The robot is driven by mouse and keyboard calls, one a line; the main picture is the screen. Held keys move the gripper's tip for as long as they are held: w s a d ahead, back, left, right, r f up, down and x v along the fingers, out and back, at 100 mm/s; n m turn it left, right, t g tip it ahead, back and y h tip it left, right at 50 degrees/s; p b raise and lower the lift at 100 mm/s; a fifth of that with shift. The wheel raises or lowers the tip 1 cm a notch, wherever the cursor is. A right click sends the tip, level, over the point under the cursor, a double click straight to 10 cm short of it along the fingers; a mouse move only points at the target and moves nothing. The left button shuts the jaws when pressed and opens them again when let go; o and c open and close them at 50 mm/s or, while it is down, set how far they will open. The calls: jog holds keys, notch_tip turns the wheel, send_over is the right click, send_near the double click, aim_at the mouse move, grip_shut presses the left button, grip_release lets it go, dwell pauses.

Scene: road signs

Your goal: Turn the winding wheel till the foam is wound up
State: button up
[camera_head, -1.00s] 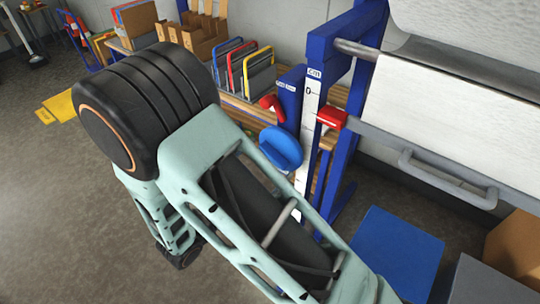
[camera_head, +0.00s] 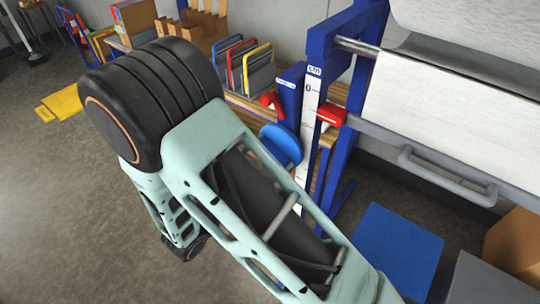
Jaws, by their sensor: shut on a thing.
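A blue round disc (camera_head: 282,146), which looks like the winding wheel, sits beside the blue upright of a stand, partly covered by my arm. The white foam (camera_head: 455,115) hangs as a wide sheet from a roll (camera_head: 455,25) at the upper right. A grey bar with a handle (camera_head: 450,178) runs along the sheet's lower edge. My gripper is not in view; my own arm crosses the middle of the picture and hides what is behind it. I cannot tell whether anything touches the disc.
The blue stand (camera_head: 352,75) bears a white centimetre scale (camera_head: 308,120) and a red pointer (camera_head: 332,114). A small red lever (camera_head: 272,104) is beside it. A blue plate (camera_head: 396,250) and cardboard boxes (camera_head: 515,245) are at lower right. The left floor is mostly clear.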

jog(key=shift+f, duration=0.1)
jog(key=m+b, duration=0.6)
jog(key=b, duration=0.2)
jog(key=m+b, duration=0.5)
jog(key=b, duration=0.4)
jog(key=shift+d+f+m+b, duration=0.1)
jog(key=shift+f+m+b, duration=0.1)
jog(key=shift+m+b, duration=0.15)
jog(key=shift+r+m, duration=0.1)
jog(key=shift+m, duration=0.15)
jog(key=o, duration=1.2)
jog(key=shift+c, duration=0.2)
jog(key=shift+s, duration=0.1)
jog(key=v, duration=1.2)
